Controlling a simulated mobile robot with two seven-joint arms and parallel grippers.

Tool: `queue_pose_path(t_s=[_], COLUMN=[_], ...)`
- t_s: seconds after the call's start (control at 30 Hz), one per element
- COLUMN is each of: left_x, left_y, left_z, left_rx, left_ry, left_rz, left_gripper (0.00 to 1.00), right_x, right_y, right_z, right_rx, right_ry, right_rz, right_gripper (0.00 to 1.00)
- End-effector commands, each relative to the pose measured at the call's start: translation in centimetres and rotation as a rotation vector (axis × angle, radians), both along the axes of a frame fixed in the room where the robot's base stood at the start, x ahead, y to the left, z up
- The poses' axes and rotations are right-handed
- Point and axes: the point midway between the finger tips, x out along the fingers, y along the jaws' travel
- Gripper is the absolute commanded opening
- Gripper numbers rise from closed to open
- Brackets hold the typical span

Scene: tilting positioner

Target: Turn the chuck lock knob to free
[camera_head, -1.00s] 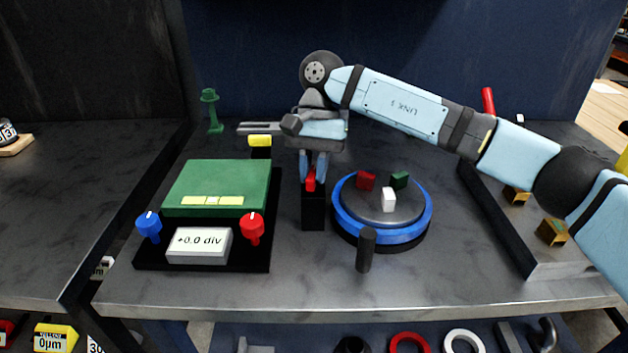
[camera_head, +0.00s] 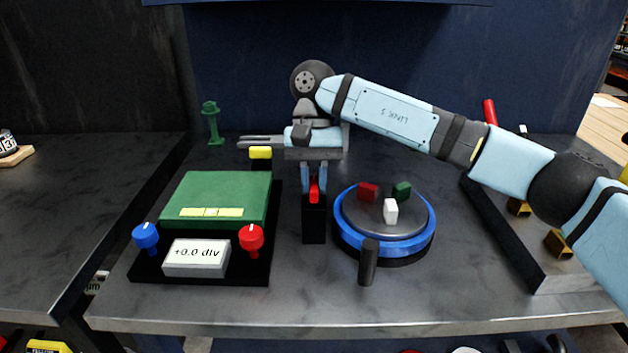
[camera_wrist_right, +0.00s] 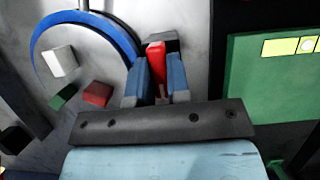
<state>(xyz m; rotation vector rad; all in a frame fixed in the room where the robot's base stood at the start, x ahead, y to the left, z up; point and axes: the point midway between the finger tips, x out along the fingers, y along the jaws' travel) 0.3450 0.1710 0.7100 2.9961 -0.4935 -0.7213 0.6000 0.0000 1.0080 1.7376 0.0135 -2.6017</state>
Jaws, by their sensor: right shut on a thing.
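The chuck lock knob is a red bar-shaped handle (camera_head: 314,191) on top of a black post (camera_head: 314,225), just left of the blue-rimmed round chuck (camera_head: 345,228). My right gripper (camera_head: 313,184) points straight down and is shut on the red knob. In the right wrist view the knob (camera_wrist_right: 156,62) sits between the two blue fingers of the gripper (camera_wrist_right: 158,82). The fingers hide part of its sides. No marking of the knob's setting can be read. My left gripper is not in view.
On the chuck stand a red (camera_head: 368,192), a white (camera_head: 391,212) and a green jaw block (camera_head: 401,191). A black upright peg (camera_head: 369,264) is in front. Left is a green-topped unit (camera_head: 218,190) with blue and red knobs and a "+0.0 div" display (camera_head: 196,256).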

Motion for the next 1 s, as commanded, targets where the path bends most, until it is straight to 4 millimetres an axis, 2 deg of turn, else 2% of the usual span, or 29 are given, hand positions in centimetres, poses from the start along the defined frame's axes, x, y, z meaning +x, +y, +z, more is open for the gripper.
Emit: queue_pose_path(t_s=[0.03, 0.13, 0.4, 0.53, 0.67, 1.0], left_x=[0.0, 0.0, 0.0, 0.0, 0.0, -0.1], left_y=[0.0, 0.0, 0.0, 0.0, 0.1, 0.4], left_z=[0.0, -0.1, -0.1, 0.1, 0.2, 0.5], left_rx=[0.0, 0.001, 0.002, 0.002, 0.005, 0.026], left_ry=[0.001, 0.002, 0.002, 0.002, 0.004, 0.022], left_rz=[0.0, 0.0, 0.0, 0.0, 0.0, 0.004], left_gripper=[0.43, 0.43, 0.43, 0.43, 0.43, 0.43], right_x=[0.0, 0.0, 0.0, 0.4, 1.2, 4.1], right_y=[0.0, 0.0, 0.0, 0.0, 0.0, 0.1], right_z=[0.1, 0.1, 0.1, 0.9, 3.1, 10.2], right_rx=[0.001, 0.001, 0.0, 0.001, 0.001, -0.002], right_ry=[-0.001, -0.001, -0.001, -0.002, -0.003, -0.004], right_rz=[0.002, 0.002, 0.0, -0.001, -0.003, -0.001], right_gripper=[0.19, 0.42, 0.43, 0.43, 0.43, 0.43])
